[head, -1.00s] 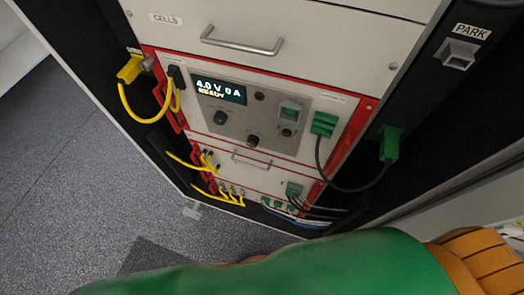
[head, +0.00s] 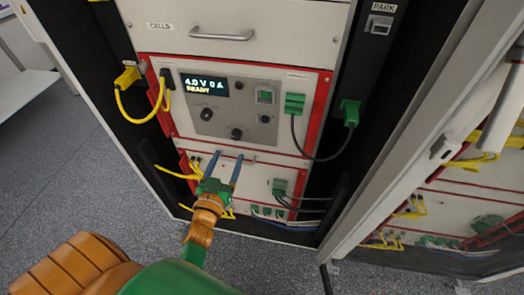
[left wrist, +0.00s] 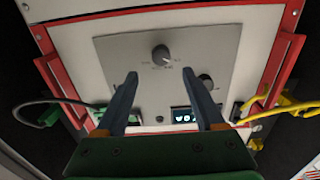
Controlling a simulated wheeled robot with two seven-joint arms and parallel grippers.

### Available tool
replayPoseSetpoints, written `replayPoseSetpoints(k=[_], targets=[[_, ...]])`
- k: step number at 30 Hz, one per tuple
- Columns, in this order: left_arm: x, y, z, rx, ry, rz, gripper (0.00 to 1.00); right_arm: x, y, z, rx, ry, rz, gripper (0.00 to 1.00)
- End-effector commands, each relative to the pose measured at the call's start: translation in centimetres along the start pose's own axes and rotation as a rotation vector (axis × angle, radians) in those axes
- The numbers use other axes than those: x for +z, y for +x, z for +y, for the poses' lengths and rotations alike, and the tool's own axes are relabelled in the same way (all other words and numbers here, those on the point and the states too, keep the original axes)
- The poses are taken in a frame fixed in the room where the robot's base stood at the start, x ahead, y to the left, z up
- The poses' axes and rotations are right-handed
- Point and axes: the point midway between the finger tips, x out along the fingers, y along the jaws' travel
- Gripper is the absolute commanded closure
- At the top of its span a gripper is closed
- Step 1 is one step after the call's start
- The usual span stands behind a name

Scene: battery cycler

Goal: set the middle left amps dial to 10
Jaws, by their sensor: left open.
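The grey control panel (head: 221,98) has a lit display (head: 205,86) reading 4.0 V 0 A READY. It carries an upper left black dial (head: 207,114) and a lower centre black dial (head: 237,133). Their labels are too small to tell which is amps. My left gripper (head: 226,157) is open and empty, below the panel, its blue fingers pointing up at it. In the left wrist view the panel appears inverted; the lower dial (left wrist: 161,52) lies beyond and between the fingertips (left wrist: 158,77), apart from them. The other dial (left wrist: 206,80) is to the right.
Yellow cables (head: 123,104) hang left of the panel and a green plug (head: 349,112) with a black cable right. A drawer handle (head: 222,37) is above. A lower unit with cables lies behind my gripper. A pale cabinet edge (head: 430,130) stands at right.

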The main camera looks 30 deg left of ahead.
Motion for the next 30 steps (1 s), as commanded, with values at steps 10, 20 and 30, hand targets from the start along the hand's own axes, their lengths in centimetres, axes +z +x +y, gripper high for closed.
replayPoseSetpoints(k=[10, 20, 30], targets=[[-0.2, 6.0, 0.0, 0.0, 0.001, 0.008, 0.29, -0.4, 0.4, 0.0, 0.0, 0.0, 0.008, 0.49], [-0.2, 7.0, 0.0, 0.0, 0.001, 0.004, 0.29, -0.4, 0.5, 0.0, 0.0, 0.0, 0.008, 0.49], [-0.2, 7.0, 0.0, 0.0, 0.001, 0.004, 1.0, -0.3, 0.5, 0.0, 0.0, 0.001, 0.007, 0.49]])
